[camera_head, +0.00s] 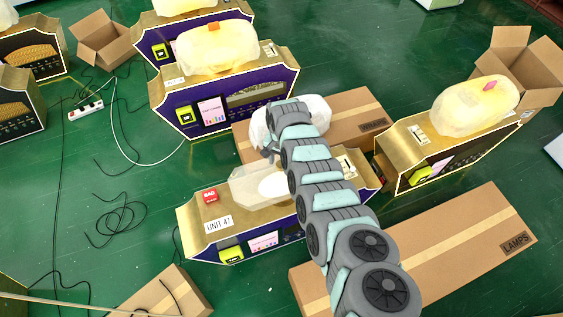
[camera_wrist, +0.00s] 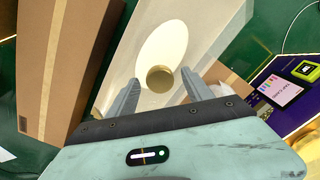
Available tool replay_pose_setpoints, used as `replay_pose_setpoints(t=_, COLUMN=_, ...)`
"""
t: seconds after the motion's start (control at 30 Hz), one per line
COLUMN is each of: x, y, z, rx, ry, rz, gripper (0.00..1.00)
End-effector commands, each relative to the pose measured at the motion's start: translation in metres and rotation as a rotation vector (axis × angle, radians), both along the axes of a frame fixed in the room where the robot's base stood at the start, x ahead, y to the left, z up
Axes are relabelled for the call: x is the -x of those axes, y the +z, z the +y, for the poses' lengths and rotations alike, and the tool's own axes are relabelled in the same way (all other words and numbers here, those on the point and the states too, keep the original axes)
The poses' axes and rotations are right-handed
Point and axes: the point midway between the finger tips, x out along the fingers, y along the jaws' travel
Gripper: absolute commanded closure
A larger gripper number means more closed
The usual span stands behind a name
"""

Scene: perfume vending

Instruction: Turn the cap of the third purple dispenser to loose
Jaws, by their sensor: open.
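The near purple dispenser (camera_head: 205,205), labelled UNIT 47, is third in the purple row, with a red tag on its gold top. A pale translucent block with a white oval sits on that top, partly hidden by my arm. In the wrist view a round gold cap (camera_wrist: 160,78) shows at the lower edge of a white oval (camera_wrist: 162,45). My gripper (camera_wrist: 160,77) is open, with one finger on either side of the cap in the picture. I cannot tell whether the fingers touch it. The cap is not visible in the head view.
Another purple dispenser (camera_head: 171,87) stands behind; its front also shows in the wrist view (camera_wrist: 275,100). A cardboard box (camera_head: 352,104) lies behind the near unit, and a LAMPS box (camera_head: 450,245) lies in front right. A gold-topped dispenser (camera_head: 405,137) stands right. Cables (camera_head: 118,222) lie on the left floor.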

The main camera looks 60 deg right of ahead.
Motion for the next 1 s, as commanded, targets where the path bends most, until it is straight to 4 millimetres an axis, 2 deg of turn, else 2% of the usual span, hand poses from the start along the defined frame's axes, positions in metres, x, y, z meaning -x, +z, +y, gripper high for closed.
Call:
replay_pose_setpoints(t=0.1, x=-0.0001, y=0.0002, z=0.0001, rx=0.0, ry=0.0, rz=0.0, gripper=0.41)
replay_pose_setpoints(t=0.8, x=0.0002, y=0.0003, z=0.0001, rx=0.0, ry=0.0, rz=0.001, gripper=0.99)
replay_pose_setpoints(t=1.0, x=0.0002, y=0.0003, z=0.0001, rx=-0.001, ry=0.0, rz=0.001, gripper=1.0)
